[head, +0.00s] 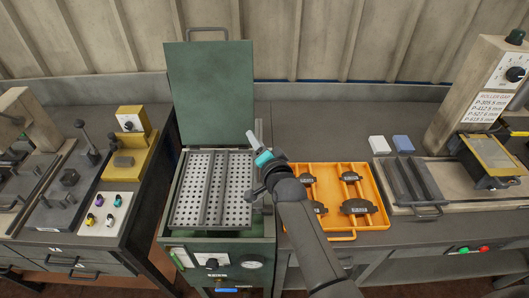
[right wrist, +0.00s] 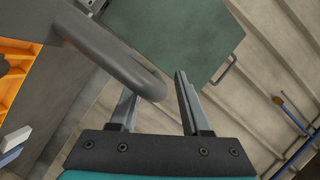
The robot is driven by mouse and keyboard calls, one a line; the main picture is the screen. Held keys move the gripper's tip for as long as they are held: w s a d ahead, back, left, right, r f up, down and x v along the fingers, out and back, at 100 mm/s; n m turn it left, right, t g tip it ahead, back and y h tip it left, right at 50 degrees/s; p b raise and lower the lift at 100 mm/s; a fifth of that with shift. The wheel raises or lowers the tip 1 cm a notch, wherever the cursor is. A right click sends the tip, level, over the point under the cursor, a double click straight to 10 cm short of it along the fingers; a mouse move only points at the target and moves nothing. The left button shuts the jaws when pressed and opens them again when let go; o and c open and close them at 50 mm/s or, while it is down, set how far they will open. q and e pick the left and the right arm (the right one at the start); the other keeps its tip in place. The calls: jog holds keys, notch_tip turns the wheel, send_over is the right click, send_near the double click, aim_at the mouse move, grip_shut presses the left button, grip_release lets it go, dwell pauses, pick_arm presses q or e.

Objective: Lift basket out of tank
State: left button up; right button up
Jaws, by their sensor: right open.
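The basket (head: 237,190) is a grey perforated tray with long dividing bars. It sits inside the green tank (head: 230,246), whose lid (head: 208,92) stands open behind it. My right gripper (head: 252,140) is above the tank's right rear side, with its teal part and fingers angled toward the lid. In the right wrist view its fingers (right wrist: 158,92) are apart. A thick grey rounded bar (right wrist: 112,52) crosses in front of the left finger and hides its tip; I cannot tell whether they touch. My right arm hides part of the tank's right edge. My left gripper is not in view.
An orange tray (head: 374,226) holding several dark brake shoes lies right of the tank. White (head: 379,144) and blue (head: 403,143) blocks sit behind. A grey ribbed holder (head: 408,182) is farther right. A bench with a control panel (head: 104,219) stands left.

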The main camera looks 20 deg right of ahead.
jog(key=v, duration=1.5)
jog(key=shift+a, duration=0.1)
